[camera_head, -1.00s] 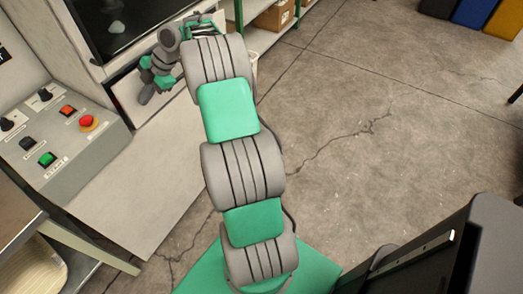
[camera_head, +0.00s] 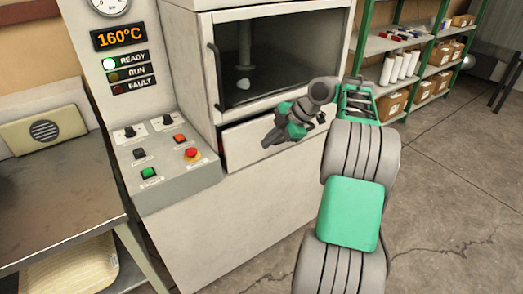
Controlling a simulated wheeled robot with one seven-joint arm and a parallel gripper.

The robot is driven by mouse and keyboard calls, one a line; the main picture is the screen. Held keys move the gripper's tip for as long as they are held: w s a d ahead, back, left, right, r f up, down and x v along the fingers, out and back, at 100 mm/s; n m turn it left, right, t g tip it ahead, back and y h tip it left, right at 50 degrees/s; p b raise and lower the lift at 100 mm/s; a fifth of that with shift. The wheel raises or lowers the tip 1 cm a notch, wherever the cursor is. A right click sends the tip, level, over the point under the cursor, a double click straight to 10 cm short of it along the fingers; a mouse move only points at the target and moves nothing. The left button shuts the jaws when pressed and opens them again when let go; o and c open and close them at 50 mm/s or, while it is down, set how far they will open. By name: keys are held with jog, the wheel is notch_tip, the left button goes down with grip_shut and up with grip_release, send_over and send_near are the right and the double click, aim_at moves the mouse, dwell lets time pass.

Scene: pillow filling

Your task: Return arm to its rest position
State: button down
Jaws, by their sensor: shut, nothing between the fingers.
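My grey and green arm rises from the lower right of the head view and bends left at the wrist. My gripper (camera_head: 271,138) is shut and empty, in front of the pale drawer front (camera_head: 242,150) of the machine, below its window. I cannot tell whether it touches the drawer. The arm is stretched forward, with its lower links outside the picture.
The machine's window opening (camera_head: 280,55) is just above my gripper. A control panel (camera_head: 165,165) with buttons juts out to the left, beside a metal table (camera_head: 60,195). A green-framed shelf (camera_head: 425,70) stands behind at right. Floor (camera_head: 450,190) is clear at right.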

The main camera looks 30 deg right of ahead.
jog(key=s+a+r+m+h+p, duration=0.1)
jog(key=s+a+r+m+p, duration=0.15)
jog(key=a, duration=0.35)
jog(key=s+a+r+m+g+h+p, duration=0.1)
jog(key=s+a+r+m, duration=0.1)
jog(key=s+a+m, duration=0.3)
jog(key=a+r+m+h+p, duration=0.1)
jog(key=a+r+m+p, duration=0.15)
jog(key=a, duration=0.55)
jog(key=s+a+f+m+g+h+p, duration=0.1)
jog(key=s+f+m, duration=0.3)
jog(key=s+m, duration=0.4)
jog(key=s+a+h, duration=0.1)
jog(key=s, duration=0.5)
jog(key=shift+s, duration=0.4)
